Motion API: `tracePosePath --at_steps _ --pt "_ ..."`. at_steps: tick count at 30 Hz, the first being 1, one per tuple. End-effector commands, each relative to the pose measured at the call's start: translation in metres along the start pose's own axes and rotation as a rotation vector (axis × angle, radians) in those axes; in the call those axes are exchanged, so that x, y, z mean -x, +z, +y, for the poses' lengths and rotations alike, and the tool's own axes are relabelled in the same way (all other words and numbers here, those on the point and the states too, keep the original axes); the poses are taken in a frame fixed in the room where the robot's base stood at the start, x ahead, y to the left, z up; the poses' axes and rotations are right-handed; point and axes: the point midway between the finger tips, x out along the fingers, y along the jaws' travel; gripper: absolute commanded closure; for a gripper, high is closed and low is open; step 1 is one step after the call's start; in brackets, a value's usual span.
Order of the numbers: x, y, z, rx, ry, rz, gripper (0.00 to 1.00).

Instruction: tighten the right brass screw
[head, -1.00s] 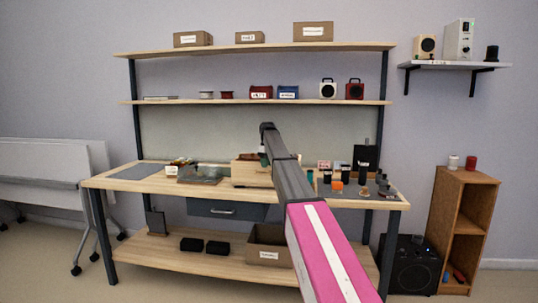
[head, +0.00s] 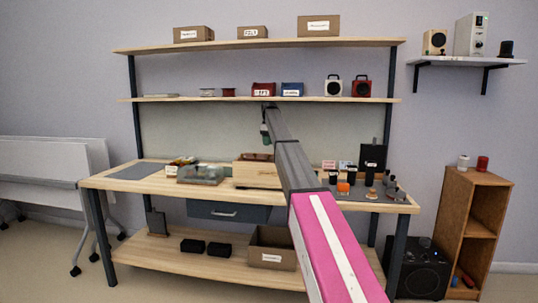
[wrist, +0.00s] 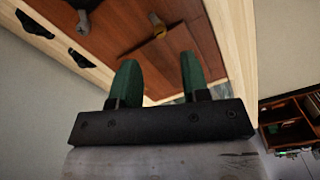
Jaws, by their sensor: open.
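A pale wooden box (head: 250,178) stands on the workbench in the head view. The wrist view looks onto a reddish-brown panel (wrist: 118,30) framed by pale wood. A small brass-coloured piece, perhaps a screw head (wrist: 155,22), shows on the panel, beside an orange-brown strip (wrist: 143,50). I cannot tell whether it is the right screw. My gripper (head: 266,138) is above the box; its two green fingers (wrist: 160,80) are apart, with nothing visible between them.
Darker fittings (wrist: 83,24) sit on the panel at left. A clear-lidded case (head: 200,174) lies left of the box. Several small jars and items (head: 372,186) crowd the bench's right end. A shelf (head: 200,100) runs above the bench. A grey mat (head: 138,172) at left looks bare.

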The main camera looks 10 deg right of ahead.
Motion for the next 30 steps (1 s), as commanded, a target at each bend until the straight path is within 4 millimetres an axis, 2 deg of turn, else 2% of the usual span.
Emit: tracePosePath --at_steps 3,9,14,21,25,30 --pt "-0.024 0.001 -0.001 0.0 -0.002 -0.001 0.58" --pt "-0.055 0.001 -0.001 0.0 -0.001 -0.001 0.58" --pt "-0.065 0.0 0.0 0.0 0.0 0.0 0.58" --pt "-0.066 0.0 0.0 0.0 0.0 0.0 0.58" --pt "-0.066 0.0 0.0 0.0 0.0 0.0 1.0" --pt "-0.066 0.0 0.0 -0.001 0.0 0.0 1.0"
